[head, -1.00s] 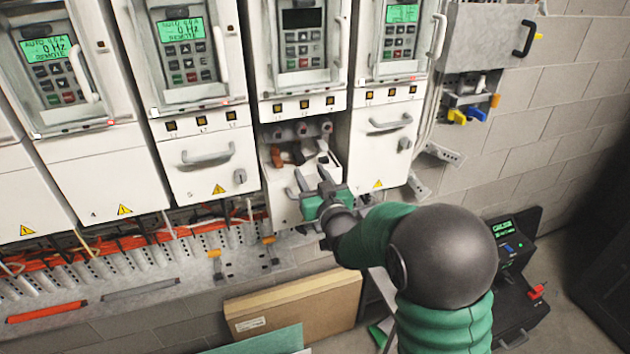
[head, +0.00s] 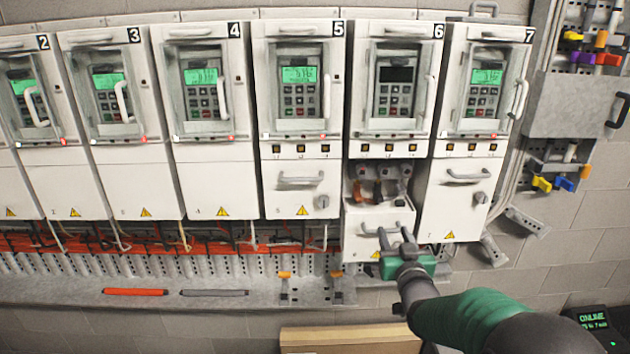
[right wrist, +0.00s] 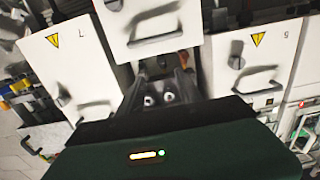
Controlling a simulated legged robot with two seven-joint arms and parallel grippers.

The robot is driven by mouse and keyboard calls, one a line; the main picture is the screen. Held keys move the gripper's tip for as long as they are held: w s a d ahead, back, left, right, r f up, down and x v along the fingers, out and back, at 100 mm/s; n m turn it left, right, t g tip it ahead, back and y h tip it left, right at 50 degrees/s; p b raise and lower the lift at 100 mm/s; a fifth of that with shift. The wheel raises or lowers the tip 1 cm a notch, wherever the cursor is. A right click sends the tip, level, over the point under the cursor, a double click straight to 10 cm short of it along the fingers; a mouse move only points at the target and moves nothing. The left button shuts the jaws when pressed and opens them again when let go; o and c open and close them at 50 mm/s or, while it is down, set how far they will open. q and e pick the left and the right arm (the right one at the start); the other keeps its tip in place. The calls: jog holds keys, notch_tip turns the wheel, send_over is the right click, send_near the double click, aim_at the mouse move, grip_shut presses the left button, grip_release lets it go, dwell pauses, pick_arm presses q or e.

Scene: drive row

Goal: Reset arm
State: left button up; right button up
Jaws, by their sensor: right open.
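My right gripper (head: 393,243) is in front of the lowered front panel (head: 364,219) of drive 6. Its two fingers are apart with nothing between them that I can make out. In the right wrist view the gripper (right wrist: 160,88) points at the cabinet fronts, with a panel handle (right wrist: 155,40) just beyond the fingertips. I cannot tell whether the fingers touch it. Drive 6 (head: 393,92) has a dark display, and its lower compartment is open, showing orange and dark parts (head: 378,190). My left gripper is not in view.
Drive 5 (head: 298,90) and drive 7 (head: 485,90) stand on either side with lit green displays and shut lower panels. An orange cable run (head: 130,241) passes below the row. A cardboard box (head: 350,338) and an online terminal (head: 592,320) are low in front.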

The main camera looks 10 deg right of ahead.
jog(key=s+a+f+n+g+y+b, duration=0.1)
jog(key=s+a+f+g, duration=0.4)
jog(key=f, duration=0.4)
jog(key=s+a+f+g+y+b, duration=0.1)
jog(key=s+a+f+g+y, duration=0.15)
jog(key=s+a+f, duration=0.5)
jog(key=s+a+f+g, duration=0.1)
jog(key=s+f+g, duration=0.2)
jog(key=s, duration=0.5)
jog(key=s+a+f+n+g+b, duration=0.1)
jog(key=s+f+g, duration=0.3)
jog(key=s, duration=0.5)
jog(key=shift+a+f, duration=0.6)
jog(key=shift+f, duration=0.3)
jog(key=shift+o, duration=0.5)
